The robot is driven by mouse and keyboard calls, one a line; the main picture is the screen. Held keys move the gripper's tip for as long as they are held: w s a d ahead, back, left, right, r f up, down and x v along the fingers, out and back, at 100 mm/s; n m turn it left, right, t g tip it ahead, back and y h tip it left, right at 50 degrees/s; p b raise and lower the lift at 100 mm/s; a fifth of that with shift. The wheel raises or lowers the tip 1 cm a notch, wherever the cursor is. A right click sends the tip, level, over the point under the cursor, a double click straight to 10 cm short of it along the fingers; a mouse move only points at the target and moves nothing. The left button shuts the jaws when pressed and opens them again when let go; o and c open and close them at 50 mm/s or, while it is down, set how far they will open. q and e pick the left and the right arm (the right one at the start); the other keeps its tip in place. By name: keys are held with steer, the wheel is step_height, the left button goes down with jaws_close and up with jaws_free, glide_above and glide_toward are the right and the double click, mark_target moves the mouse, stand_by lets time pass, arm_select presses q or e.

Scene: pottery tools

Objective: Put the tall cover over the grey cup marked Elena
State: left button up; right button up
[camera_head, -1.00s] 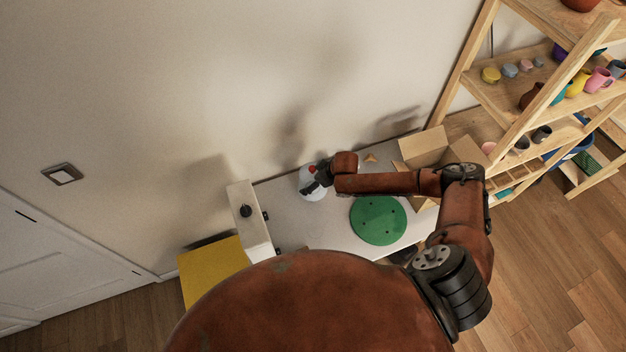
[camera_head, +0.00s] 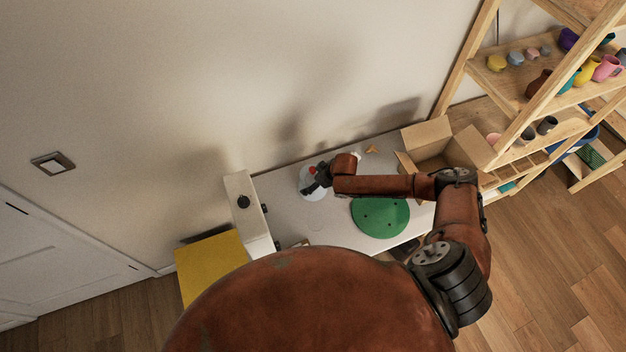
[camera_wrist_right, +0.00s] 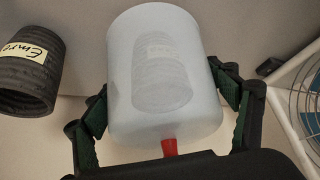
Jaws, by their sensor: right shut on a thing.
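The tall cover is a pale translucent cylinder with a red knob (camera_wrist_right: 170,147). It shows in the head view (camera_head: 311,186) near the left end of the white table, and large in the right wrist view (camera_wrist_right: 125,95). My right gripper (camera_wrist_right: 168,105) is shut on it, with a finger on each side. A ridged grey cup (camera_wrist_right: 163,82) with a pale label shows through the cover's wall. I cannot read its label or tell for certain whether the cup is inside or behind. My left gripper is not in view.
A dark ridged cup labelled Emre (camera_wrist_right: 28,75) stands close beside the cover. A green disc (camera_head: 380,218) lies on the white table (camera_head: 290,215). An open cardboard box (camera_head: 428,134) stands at the right end, next to a wooden shelf (camera_head: 470,75) of pottery.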

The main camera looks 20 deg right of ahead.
steer(key=o, duration=1.2)
steer(key=shift+o, duration=0.2)
steer(key=v, duration=1.2)
steer(key=shift+f, duration=0.1)
